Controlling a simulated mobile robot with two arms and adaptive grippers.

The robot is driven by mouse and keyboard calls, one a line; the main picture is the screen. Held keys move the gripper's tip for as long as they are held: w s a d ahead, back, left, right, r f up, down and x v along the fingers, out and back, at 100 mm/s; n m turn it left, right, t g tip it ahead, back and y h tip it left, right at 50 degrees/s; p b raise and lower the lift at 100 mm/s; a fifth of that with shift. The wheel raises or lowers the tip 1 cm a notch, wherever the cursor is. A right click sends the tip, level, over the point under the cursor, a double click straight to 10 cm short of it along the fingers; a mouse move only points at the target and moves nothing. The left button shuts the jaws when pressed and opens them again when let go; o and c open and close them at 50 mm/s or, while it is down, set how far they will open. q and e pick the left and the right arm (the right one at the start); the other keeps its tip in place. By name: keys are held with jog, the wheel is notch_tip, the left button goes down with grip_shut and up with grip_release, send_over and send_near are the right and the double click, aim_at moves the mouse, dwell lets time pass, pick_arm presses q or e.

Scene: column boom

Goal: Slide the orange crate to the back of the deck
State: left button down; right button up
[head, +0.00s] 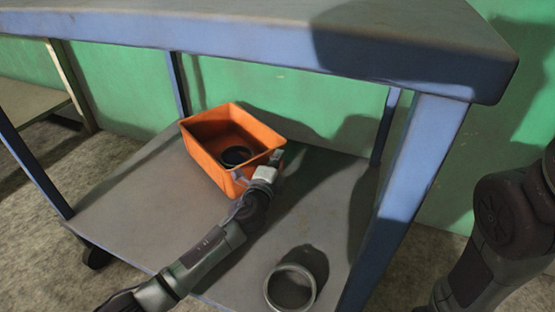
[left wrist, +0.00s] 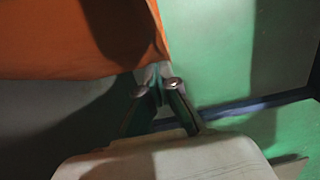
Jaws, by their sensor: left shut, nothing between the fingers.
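The orange crate (head: 215,165) stands on the grey lower deck (head: 135,215) of a blue-framed table, toward the deck's back. My left gripper (head: 276,160) is at the crate's right front corner, shut and empty. In the left wrist view the fingers (left wrist: 160,84) are together beside the lower edge of the crate's orange wall (left wrist: 75,40). I cannot tell whether they touch it. My right gripper is out of view; part of my right arm shows at the right edge.
A green wall stands behind. Bare deck shows left of the crate.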

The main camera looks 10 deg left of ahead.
aim_at(260, 158)
pick_arm(q)
jog(key=a, duration=0.1)
jog(key=w+a, duration=0.1)
jog(key=a, duration=0.2)
jog(key=shift+w+a+p, duration=0.3)
jog(key=shift+w+p, duration=0.05)
jog(key=shift+p, duration=0.05)
jog(key=shift+a, duration=0.1)
